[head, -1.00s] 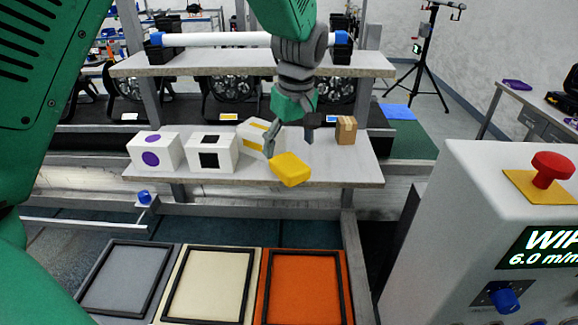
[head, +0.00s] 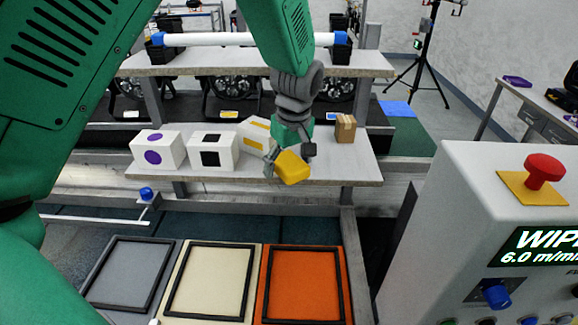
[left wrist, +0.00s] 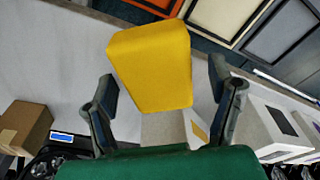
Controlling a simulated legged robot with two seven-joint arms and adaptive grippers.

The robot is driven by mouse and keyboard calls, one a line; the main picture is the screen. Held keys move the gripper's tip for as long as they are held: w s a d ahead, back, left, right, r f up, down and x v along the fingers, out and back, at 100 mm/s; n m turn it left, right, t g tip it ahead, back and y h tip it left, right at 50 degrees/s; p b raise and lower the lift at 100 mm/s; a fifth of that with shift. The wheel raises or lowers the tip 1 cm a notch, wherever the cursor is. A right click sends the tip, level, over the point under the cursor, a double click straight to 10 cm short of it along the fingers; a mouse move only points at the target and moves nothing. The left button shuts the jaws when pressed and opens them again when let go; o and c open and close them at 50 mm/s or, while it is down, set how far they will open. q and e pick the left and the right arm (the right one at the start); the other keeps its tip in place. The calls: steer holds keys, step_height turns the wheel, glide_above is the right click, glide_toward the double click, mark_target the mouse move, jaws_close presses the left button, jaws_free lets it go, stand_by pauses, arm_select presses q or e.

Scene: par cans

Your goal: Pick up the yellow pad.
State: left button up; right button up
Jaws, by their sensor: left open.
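The yellow pad (head: 292,168) is a rounded block at the front of the shelf, right of the white boxes. My left gripper (head: 288,160) is over it, coming down from above. In the left wrist view the yellow pad (left wrist: 152,66) lies ahead of and partly between the two spread fingers of the left gripper (left wrist: 163,92). A gap shows between the pad and each finger, and the left gripper is open. Whether the pad touches the shelf is hard to tell. My right gripper is not in view.
White boxes with a purple dot (head: 158,150), a black square (head: 213,151) and a yellow mark (head: 257,136) stand left of the pad. A small cardboard box (head: 345,128) stands to the right. Grey, cream and orange framed panels (head: 303,248) lie in front, below the shelf.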

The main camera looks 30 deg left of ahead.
mark_target(289, 161)
arm_select(q)
steer(key=shift+w+d+f, duration=0.1)
steer(key=shift+d+f, duration=0.05)
steer(key=shift+d, duration=0.1)
steer(key=shift+a, duration=0.15)
steer(key=c, duration=1)
steer(key=shift+c, duration=0.2)
step_height(289, 161, up, 10)
steer(key=shift+r+b, duration=0.25)
steer(key=shift+b, duration=0.5)
steer(key=shift+o, duration=0.2)
steer(key=shift+c, duration=0.7)
